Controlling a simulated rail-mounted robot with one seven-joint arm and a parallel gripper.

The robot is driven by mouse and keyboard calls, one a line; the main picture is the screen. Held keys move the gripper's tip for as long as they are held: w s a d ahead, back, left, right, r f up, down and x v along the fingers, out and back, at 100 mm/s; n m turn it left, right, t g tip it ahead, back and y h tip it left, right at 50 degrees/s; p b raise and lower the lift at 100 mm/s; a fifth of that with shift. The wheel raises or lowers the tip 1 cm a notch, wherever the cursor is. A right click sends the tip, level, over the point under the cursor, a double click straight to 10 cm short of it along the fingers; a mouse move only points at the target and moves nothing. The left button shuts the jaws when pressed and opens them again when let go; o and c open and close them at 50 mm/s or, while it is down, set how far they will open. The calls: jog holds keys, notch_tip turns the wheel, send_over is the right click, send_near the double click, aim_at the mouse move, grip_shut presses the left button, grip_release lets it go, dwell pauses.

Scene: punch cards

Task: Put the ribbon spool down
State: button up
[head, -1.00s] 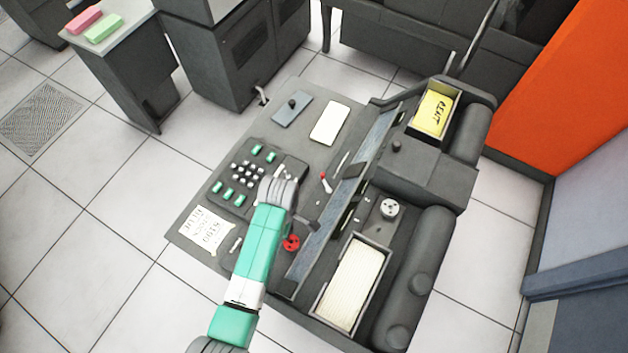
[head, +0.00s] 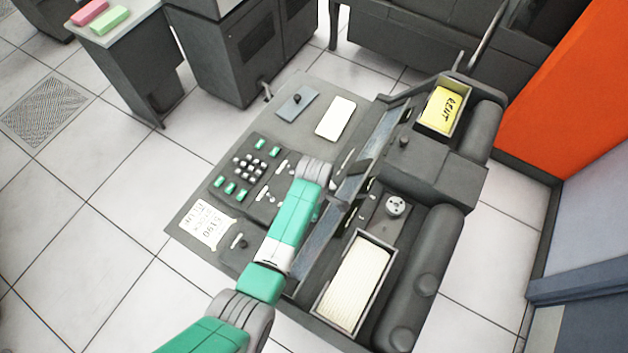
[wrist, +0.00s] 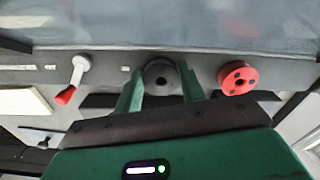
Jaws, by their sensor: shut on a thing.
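In the wrist view, my gripper (wrist: 161,88) is shut on a dark round spool (wrist: 160,66) with a hole in its middle. Its green fingers are on either side of the spool. The spool is by the grey machine panel; I cannot tell whether it touches it. A red spool-like disc (wrist: 238,77) with dark holes sits just right of my gripper. In the head view my own arm hides the gripper, the held spool and the red disc.
A red-tipped white lever (wrist: 72,82) stands left of my gripper. In the head view, the desk (head: 270,135) bears a keypad (head: 250,165), a note (head: 208,224), a card tray (head: 318,308) and a round silver hub (head: 395,207). A yellow card (head: 442,108) lies in the back hopper.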

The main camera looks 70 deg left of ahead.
jog(key=shift+f, duration=0.2)
jog(key=o, duration=0.9)
jog(key=shift+o, duration=0.2)
notch_tip(320, 180, up, 12)
jog(key=p, duration=0.2)
jog(key=shift+r+p, duration=0.2)
jog(key=shift+p, duration=0.15)
